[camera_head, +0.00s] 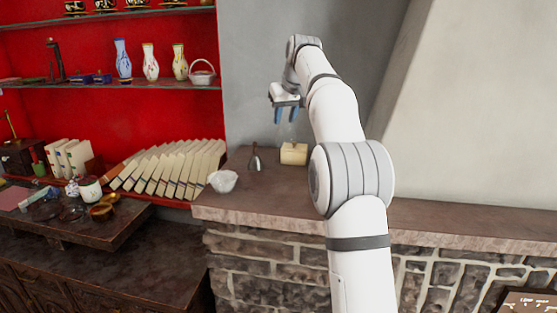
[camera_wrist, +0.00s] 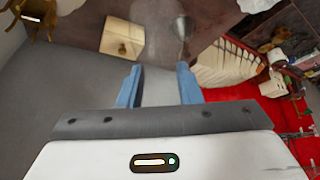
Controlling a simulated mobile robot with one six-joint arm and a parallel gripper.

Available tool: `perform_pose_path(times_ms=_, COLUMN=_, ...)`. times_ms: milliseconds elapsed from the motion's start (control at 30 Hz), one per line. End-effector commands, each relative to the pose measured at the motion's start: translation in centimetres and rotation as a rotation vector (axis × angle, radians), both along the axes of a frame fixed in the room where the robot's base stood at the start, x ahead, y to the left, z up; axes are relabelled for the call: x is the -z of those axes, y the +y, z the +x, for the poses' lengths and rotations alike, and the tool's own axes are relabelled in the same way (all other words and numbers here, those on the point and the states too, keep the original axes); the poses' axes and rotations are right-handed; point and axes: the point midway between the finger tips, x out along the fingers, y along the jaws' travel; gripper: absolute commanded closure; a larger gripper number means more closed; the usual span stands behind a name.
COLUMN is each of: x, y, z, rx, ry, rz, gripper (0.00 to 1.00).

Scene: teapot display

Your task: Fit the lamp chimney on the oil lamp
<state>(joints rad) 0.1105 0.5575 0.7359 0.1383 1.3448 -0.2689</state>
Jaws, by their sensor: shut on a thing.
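My gripper (camera_head: 286,116) is above the stone ledge, its blue fingers pointing down. It is shut on a clear, nearly invisible piece, which I take to be the glass lamp chimney (camera_wrist: 159,88); in the wrist view it shows as a pale patch between the fingers. In the head view its outline below the fingers is very faint. A small grey metallic piece with a narrow upright top, probably the oil lamp (camera_head: 255,159), stands on the ledge below and left of my gripper. It also shows in the wrist view (camera_wrist: 183,29), beyond the fingertips and apart from them.
A cream box (camera_head: 293,155) stands on the ledge (camera_head: 430,221) right of the grey piece. A white bowl (camera_head: 222,181) is near the ledge's left end. A row of leaning books (camera_head: 170,168) and red shelves with vases are at left. The ledge's right part looks clear.

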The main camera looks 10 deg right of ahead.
Motion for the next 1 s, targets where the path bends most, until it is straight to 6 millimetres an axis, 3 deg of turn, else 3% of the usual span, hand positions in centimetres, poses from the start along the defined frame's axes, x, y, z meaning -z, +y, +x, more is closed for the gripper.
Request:
perform_pose_path(times_ms=100, x=2.4, y=0.7, z=-0.1, rx=-0.011, ry=0.002, rz=0.001, gripper=1.0)
perform_pose_path(times_ms=600, x=8.0, y=1.8, z=0.0, rx=-0.026, ry=0.0, rz=0.0, gripper=1.0)
perform_pose_path(times_ms=967, x=8.5, y=1.8, z=0.0, rx=-0.027, ry=-0.001, rz=0.0, gripper=1.0)
perform_pose_path(times_ms=1000, x=8.6, y=1.8, z=0.0, rx=-0.027, ry=-0.001, rz=0.0, gripper=0.68)
